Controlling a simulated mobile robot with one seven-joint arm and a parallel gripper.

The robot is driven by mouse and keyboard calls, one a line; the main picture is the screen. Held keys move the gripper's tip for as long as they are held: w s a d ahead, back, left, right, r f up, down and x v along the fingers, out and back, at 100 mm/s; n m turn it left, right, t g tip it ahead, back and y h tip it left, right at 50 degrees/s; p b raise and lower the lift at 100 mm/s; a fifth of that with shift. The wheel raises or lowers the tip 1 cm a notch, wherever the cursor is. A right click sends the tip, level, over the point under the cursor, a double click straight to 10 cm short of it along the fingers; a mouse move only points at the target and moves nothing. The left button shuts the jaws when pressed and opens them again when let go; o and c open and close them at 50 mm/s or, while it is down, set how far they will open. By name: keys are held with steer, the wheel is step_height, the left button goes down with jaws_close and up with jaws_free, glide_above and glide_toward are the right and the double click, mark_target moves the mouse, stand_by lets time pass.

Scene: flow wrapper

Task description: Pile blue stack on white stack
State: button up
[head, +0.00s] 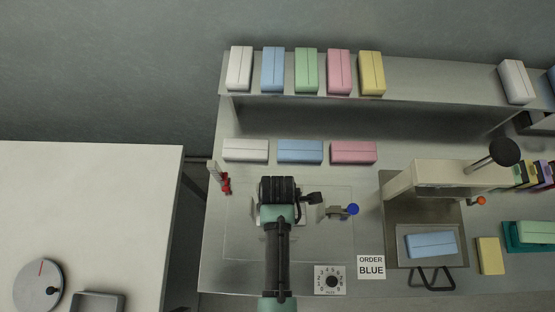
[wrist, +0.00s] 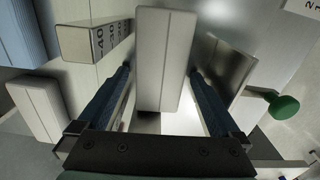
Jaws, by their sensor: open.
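My gripper (wrist: 160,105) is open. In the wrist view a white stack (wrist: 165,60) with a centre seam lies between the two fingers, with gaps showing on both sides. In the head view my gripper (head: 280,205) is over the bench's front left part and its wrist hides most of what is beneath. A white stack (head: 245,150), a blue stack (head: 300,151) and a pink stack (head: 353,152) lie in a row on the bench behind it. Another blue stack (head: 431,244) lies on the tray at the right. Which blue stack is meant is not clear.
The upper shelf (head: 430,86) holds stacks in white, blue, green, pink and yellow. A blue knob (head: 353,209) is right of my gripper, and a red-handled clamp (head: 226,183) is left. A sign (head: 371,267) reads ORDER BLUE. A press-like machine (head: 440,178) overhangs the tray.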

step_height(320, 180, up, 13)
stand_by(0.5)
